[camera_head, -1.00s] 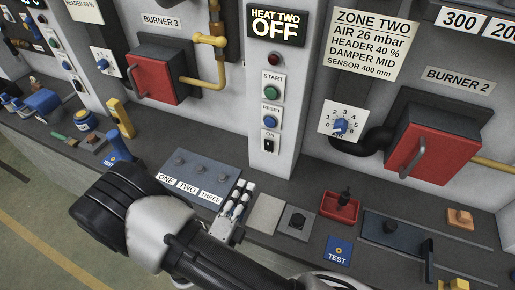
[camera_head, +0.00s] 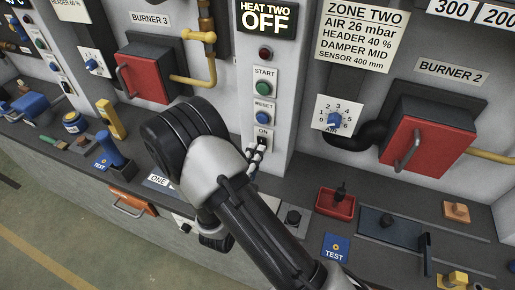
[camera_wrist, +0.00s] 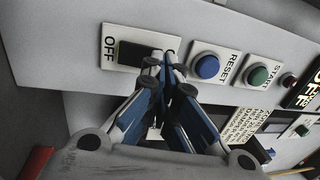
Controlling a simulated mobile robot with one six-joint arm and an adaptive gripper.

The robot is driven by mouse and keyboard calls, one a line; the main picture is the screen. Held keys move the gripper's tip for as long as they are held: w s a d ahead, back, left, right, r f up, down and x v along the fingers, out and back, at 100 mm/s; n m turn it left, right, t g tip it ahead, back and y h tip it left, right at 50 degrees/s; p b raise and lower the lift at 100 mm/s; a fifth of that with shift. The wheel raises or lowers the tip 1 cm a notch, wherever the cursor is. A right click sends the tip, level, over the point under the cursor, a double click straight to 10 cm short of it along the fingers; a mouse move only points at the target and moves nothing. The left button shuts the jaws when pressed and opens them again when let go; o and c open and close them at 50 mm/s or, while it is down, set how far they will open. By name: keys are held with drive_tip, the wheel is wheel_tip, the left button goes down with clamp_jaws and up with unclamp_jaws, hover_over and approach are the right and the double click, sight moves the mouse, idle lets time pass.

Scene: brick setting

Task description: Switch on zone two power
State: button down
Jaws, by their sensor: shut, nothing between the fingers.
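The zone two power switch is a black rocker (camera_head: 262,141) on a white plate on the pillar, marked ON above. In the wrist view the rocker (camera_wrist: 136,54) has OFF at its left end; my fingertips hide the other end. My gripper (camera_head: 254,154) is shut and empty, its tips at the plate. In the wrist view the gripper (camera_wrist: 170,68) overlaps the rocker's right end; I cannot tell whether it touches. The display (camera_head: 268,16) above reads HEAT TWO OFF.
Above the switch are a blue RESET button (camera_head: 264,117), a green START button (camera_head: 263,88) and a dark red lamp (camera_head: 265,53). Burner 2's red box (camera_head: 430,143) is at the right. A red tray (camera_head: 334,204) and TEST card (camera_head: 335,248) lie on the bench.

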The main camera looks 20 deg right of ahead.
sight(264, 132)
drive_tip(key=shift+x, duration=1.05)
drive_tip(key=shift+r, duration=0.1)
drive_tip(key=p, duration=0.2)
drive_tip(key=r+g+p, duration=0.1)
drive_tip(key=p, duration=0.1)
drive_tip(key=shift+w+d+y, duration=0.3)
drive_tip(key=shift+w, duration=0.1)
drive_tip(key=shift+a+f+b, duration=0.1)
drive_tip(key=shift+f+b, duration=0.3)
drive_tip(key=r+p+v, duration=0.2)
drive_tip(key=r+v, duration=0.1)
drive_tip(key=v, duration=1)
drive_tip(key=shift+s+p, duration=0.3)
drive_tip(key=shift+s, duration=0.1)
drive_tip(key=shift+a, duration=0.1)
drive_tip(key=shift+r, duration=0.1)
